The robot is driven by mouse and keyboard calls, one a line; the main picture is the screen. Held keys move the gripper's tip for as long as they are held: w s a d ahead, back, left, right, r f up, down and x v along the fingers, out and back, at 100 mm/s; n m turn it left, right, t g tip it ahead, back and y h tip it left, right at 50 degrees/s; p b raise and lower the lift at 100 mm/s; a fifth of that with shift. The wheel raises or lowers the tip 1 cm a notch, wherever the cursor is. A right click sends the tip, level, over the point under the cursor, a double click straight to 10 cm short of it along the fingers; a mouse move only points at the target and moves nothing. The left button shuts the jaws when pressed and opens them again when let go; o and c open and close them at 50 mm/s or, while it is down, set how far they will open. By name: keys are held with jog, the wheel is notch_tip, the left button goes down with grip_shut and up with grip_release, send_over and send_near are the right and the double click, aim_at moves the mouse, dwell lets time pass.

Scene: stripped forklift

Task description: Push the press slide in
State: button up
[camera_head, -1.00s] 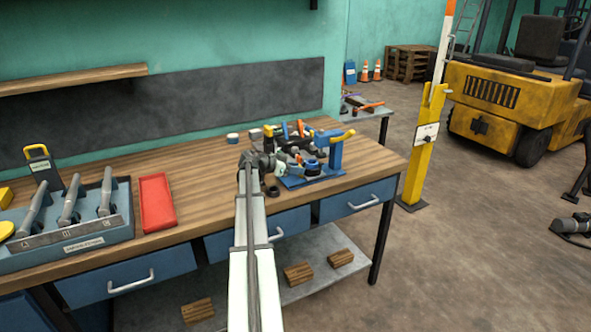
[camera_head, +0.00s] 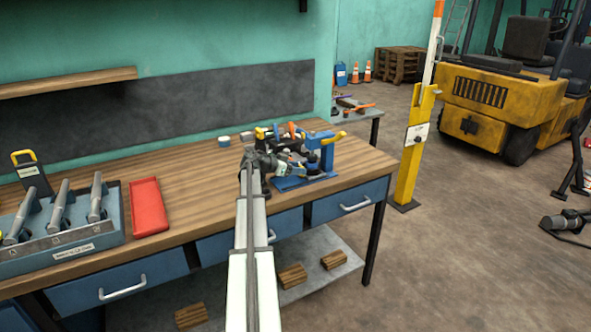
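The press (camera_head: 326,150) is a small blue stand with a yellow lever on a blue base plate (camera_head: 305,181), near the right end of the wooden workbench. My arm reaches up from the bottom of the picture, and my gripper (camera_head: 283,166) is at the left side of the press, overlapping it in view. The fingers are small and dark against the press parts, so I cannot tell whether they are open or touching it. The press slide cannot be made out; it is partly hidden behind my gripper and wrist.
A red tray (camera_head: 148,206) and a blue-grey tool holder (camera_head: 70,225) with several grey-handled tools stand on the workbench (camera_head: 205,180) at left. A yellow post (camera_head: 410,165) stands right of the bench. A yellow forklift (camera_head: 490,105) is behind. Bench surface between tray and press is clear.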

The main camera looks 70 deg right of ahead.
jog(key=shift+o, duration=0.3)
jog(key=shift+a, duration=0.1)
jog(key=v, duration=1.3)
jog(key=shift+w+a+r, duration=0.2)
jog(key=shift+w, duration=0.05)
